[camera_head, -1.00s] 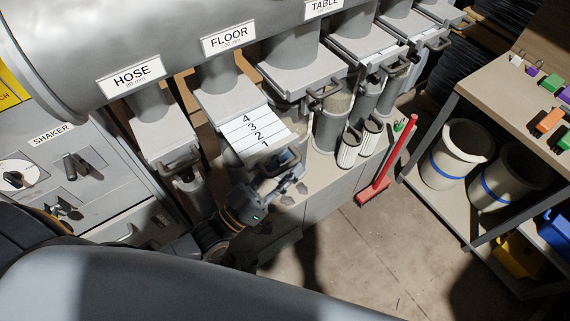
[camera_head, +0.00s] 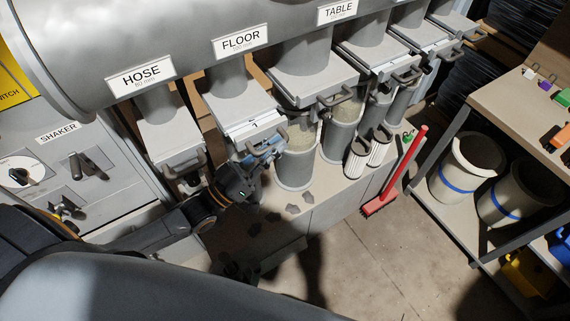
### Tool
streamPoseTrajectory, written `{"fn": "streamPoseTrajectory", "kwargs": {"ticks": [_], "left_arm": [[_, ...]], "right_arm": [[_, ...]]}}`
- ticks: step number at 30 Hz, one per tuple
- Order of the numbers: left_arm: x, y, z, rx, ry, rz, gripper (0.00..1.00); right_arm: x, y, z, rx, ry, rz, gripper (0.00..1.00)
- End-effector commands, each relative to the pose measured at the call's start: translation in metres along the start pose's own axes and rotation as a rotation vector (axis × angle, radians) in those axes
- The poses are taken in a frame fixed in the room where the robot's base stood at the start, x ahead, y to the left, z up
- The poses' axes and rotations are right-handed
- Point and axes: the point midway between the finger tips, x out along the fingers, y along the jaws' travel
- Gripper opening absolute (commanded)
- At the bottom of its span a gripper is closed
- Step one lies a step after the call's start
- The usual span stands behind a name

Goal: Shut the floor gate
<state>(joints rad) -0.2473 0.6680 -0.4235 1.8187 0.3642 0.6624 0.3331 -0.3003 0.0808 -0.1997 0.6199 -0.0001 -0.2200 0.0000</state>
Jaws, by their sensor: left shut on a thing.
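The floor gate (camera_head: 252,128) is a flat pale slide under the pipe with the FLOOR label (camera_head: 240,41). Only a short strip of the slide shows outside its housing, with the mark 1 visible. Its dark handle (camera_head: 268,146) is at the front edge. My left gripper (camera_head: 262,158) is shut on the handle, coming in from below and left; the fingers are partly hidden against it. My right gripper is not in view.
The HOSE gate (camera_head: 170,144) is to the left and the TABLE gate (camera_head: 312,81) to the right, each with its own handle. Clear jars stand below on a ledge. A red brush (camera_head: 379,200) leans at the ledge's right end. A shelf with buckets (camera_head: 455,168) stands farther right.

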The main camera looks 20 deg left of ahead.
Motion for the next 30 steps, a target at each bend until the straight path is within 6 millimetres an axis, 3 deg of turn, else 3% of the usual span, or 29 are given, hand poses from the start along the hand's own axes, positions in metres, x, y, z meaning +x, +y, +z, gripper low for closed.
{"fn": "streamPoseTrajectory", "kwargs": {"ticks": [9,10,13,23,30], "left_arm": [[0.0,-0.003,0.0,-0.002,-0.001,-0.001,0.0],[0.0,-0.003,0.0,-0.002,-0.001,-0.001,0.15],[0.0,-0.003,0.0,-0.002,-0.002,0.0,0.35],[-0.002,-0.003,0.0,-0.002,-0.002,-0.001,0.36],[-0.035,-0.003,0.002,-0.003,-0.008,-0.002,0.36]], "right_arm": [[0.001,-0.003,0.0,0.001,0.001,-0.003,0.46],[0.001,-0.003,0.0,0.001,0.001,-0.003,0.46],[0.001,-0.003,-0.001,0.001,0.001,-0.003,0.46],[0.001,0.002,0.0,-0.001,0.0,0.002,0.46],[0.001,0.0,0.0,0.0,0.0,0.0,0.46]]}}
